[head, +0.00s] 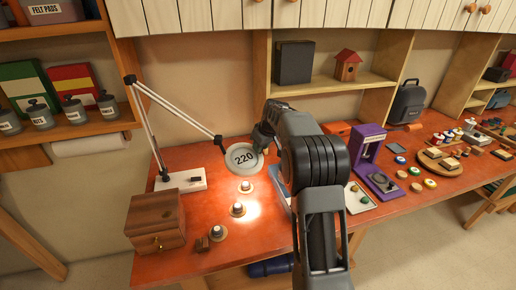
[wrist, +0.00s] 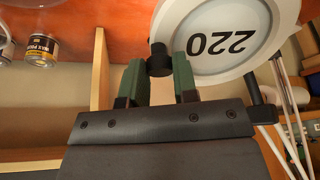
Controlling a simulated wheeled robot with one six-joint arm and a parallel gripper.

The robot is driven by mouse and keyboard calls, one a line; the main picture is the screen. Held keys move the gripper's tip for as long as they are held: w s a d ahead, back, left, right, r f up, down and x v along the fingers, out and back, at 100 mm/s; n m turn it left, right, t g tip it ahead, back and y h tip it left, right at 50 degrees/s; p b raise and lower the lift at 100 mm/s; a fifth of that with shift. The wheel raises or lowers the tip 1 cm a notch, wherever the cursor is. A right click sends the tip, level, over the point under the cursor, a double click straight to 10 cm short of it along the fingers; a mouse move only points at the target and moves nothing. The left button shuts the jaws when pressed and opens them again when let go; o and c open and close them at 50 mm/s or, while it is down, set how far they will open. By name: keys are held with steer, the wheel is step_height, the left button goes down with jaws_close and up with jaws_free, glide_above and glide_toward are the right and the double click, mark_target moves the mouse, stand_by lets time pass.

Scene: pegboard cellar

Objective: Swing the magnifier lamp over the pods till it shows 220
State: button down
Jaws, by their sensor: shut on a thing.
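The magnifier lamp's round white head (head: 241,158) reads 220. Its jointed white arm (head: 150,120) rises from a flat white base (head: 181,181) on the red bench. In the wrist view the lamp head (wrist: 222,32) also reads 220, upside down. My gripper (wrist: 158,70) is shut on the black knob (wrist: 159,60) at the lamp head's rim. In the head view my gripper (head: 262,140) is partly hidden by my arm. Several pods, including a far one (head: 246,186), a middle one (head: 238,209) and a near one (head: 217,232), stand in front of the lamp head; bright light falls around the middle one.
A wooden drawer box (head: 156,221) stands at the bench's left front, with a small brown block (head: 202,243) beside it. A purple stand (head: 371,150) and a pale tray (head: 358,198) are right of my arm. Shelves and cabinets line the wall behind.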

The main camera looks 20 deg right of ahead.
steer(key=shift+w+d, duration=0.15)
steer(key=shift+w, duration=0.35)
steer(key=c, duration=0.9)
jaws_free()
steer(key=shift+s, duration=0.1)
steer(key=b+v, duration=0.1)
steer(key=v, duration=1.3)
steer(key=shift+b, duration=0.35)
